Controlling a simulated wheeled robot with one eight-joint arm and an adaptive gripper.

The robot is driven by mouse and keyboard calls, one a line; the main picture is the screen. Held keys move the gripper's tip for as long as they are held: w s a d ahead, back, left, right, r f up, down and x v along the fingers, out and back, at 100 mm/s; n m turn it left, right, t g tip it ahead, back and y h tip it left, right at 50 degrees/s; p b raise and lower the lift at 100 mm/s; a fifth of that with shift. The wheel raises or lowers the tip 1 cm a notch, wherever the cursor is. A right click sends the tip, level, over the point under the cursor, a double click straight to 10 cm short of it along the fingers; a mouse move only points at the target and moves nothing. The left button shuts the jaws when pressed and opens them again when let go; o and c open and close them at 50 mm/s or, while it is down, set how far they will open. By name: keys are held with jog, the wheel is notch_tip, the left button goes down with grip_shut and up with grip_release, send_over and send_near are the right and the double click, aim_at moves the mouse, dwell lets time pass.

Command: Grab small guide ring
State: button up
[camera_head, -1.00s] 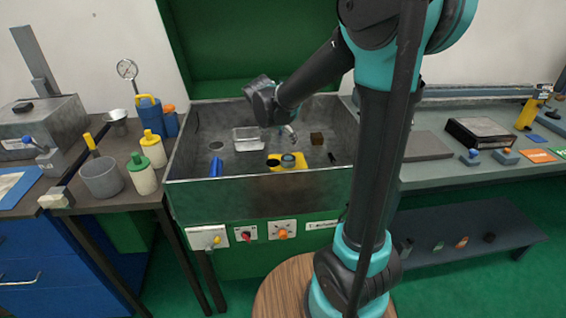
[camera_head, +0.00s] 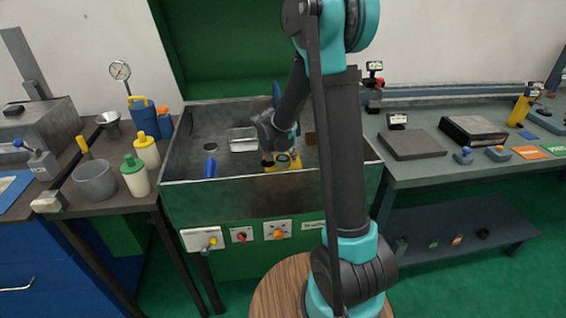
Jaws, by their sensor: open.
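My gripper (camera_head: 283,150) is low in the green-fronted metal tub (camera_head: 215,192), just above a yellow fixture (camera_head: 268,168). Its fingers are small and partly hidden by my wrist, and I see nothing held between them. Small dark round parts (camera_head: 283,160) sit on the yellow fixture, right under my gripper. One of them may be the small guide ring, but it is too small and too covered to tell. I cannot tell whether the fingers touch it.
In the tub are a clear tray (camera_head: 243,140), a blue block (camera_head: 210,167) and a brown block (camera_head: 310,138). The tub walls stand around my gripper. Bottles (camera_head: 135,176) and a grey pot (camera_head: 95,180) stand on the left bench. A dark plate (camera_head: 415,145) lies on the right bench.

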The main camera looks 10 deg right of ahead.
aim_at(283, 158)
jog(key=shift+x, duration=1.65)
jog(key=shift+a, duration=0.1)
grip_shut()
